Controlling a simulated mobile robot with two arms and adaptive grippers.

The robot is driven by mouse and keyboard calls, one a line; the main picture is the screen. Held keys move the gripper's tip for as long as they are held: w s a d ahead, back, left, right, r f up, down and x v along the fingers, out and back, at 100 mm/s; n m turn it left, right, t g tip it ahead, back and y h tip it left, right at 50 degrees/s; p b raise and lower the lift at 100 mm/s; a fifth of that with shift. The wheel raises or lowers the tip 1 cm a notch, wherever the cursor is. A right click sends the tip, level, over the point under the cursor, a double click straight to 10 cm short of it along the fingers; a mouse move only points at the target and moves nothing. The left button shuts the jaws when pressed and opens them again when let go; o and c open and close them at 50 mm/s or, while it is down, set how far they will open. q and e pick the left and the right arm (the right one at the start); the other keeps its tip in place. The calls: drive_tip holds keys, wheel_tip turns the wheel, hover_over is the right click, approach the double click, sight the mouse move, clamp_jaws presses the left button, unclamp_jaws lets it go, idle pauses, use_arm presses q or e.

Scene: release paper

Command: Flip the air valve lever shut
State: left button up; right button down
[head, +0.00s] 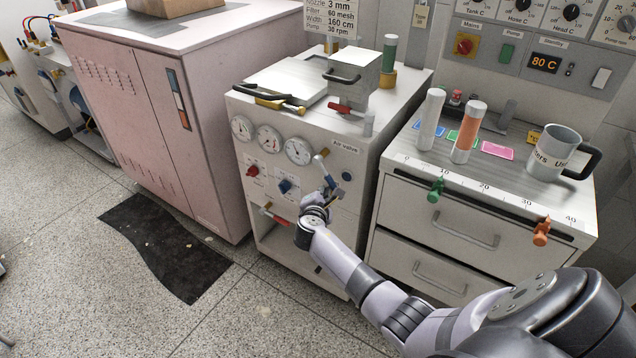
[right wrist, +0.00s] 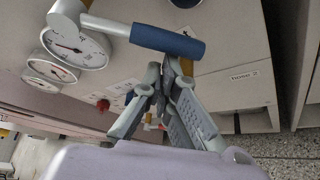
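The air valve lever has a silver arm and a blue handle. In the head view the lever (head: 321,169) sits on the white machine's front, by the "Air valve" label (head: 345,147). In the right wrist view its blue handle (right wrist: 168,40) lies nearly level across the upper middle, with the silver stem to its left. My right gripper (head: 332,192) is just below the handle in the head view. In the right wrist view its fingers (right wrist: 165,72) come together close under the handle, with nothing seen between them. Whether the tips touch the handle is unclear. My left gripper is out of view.
Three round gauges (head: 269,139) are left of the lever. A red knob (head: 252,171) and a blue knob (head: 285,186) sit below them. A drawer cabinet (head: 436,226) with a mug (head: 552,153) stands on the right, a pink cabinet (head: 120,110) on the left.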

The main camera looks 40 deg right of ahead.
sight(335, 185)
drive_tip(key=s+r+n+g+p, duration=0.1)
drive_tip(key=p, duration=0.3)
drive_tip(key=s+d+r+n+g+p, duration=0.1)
drive_tip(key=r+n+p, duration=0.1)
drive_tip(key=p, duration=0.2)
drive_tip(key=s+r+n+g+p, duration=0.1)
drive_tip(key=g+p, duration=0.1)
drive_tip(key=p, duration=0.3)
drive_tip(key=shift+s+d+r+h, duration=0.3)
drive_tip(key=shift+s+d+h, duration=0.05)
drive_tip(key=shift+h, duration=0.05)
use_arm(q)
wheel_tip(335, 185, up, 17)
drive_tip(key=p, duration=0.3)
use_arm(e)
drive_tip(key=shift+s+d+r+n+g, duration=0.2)
drive_tip(key=shift+s+r+n+g, duration=0.35)
drive_tip(key=shift+r+n+g, duration=0.25)
drive_tip(key=shift+r, duration=0.1)
